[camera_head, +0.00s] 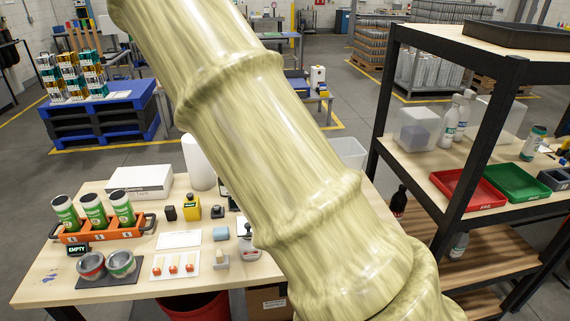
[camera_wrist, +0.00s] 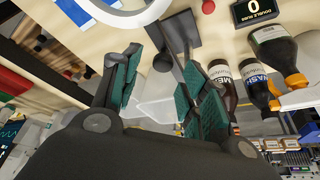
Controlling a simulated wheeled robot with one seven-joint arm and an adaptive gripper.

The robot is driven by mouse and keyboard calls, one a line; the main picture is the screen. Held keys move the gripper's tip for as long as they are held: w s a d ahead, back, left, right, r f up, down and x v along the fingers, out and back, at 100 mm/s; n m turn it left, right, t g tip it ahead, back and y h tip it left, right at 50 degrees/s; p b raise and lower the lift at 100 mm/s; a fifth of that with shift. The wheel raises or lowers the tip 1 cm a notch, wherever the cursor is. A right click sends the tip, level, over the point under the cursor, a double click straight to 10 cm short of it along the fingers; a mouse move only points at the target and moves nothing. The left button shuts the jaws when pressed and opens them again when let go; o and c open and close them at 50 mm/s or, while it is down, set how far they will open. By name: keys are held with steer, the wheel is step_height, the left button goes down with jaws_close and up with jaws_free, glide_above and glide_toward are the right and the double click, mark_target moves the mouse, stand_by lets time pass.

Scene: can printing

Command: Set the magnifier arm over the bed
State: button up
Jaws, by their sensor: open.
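In the wrist view my gripper (camera_wrist: 158,58) is open, its two teal-padded fingers spread apart with nothing held. A white ring (camera_wrist: 120,14), which looks like the magnifier head, is cut off by the top edge, above and left of the fingertips. A dark square plate (camera_wrist: 181,32) lies beyond the fingertips, partly covered by the right finger. A small dark round knob (camera_wrist: 163,63) shows between the fingers; I cannot tell what it joins to. In the head view my arm covers the middle, and neither the magnifier nor my gripper shows. I cannot pick out the bed.
In the wrist view several bottles (camera_wrist: 275,48) stand right of the gripper, near a black counter display (camera_wrist: 255,10). In the head view the bench (camera_head: 110,300) holds an orange can carrier (camera_head: 100,236) at left. A black-framed shelf (camera_head: 452,205) stands at right.

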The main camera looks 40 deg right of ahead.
steer(key=v, duration=0.9)
steer(key=shift+r, duration=0.4)
steer(key=shift+s, duration=0.1)
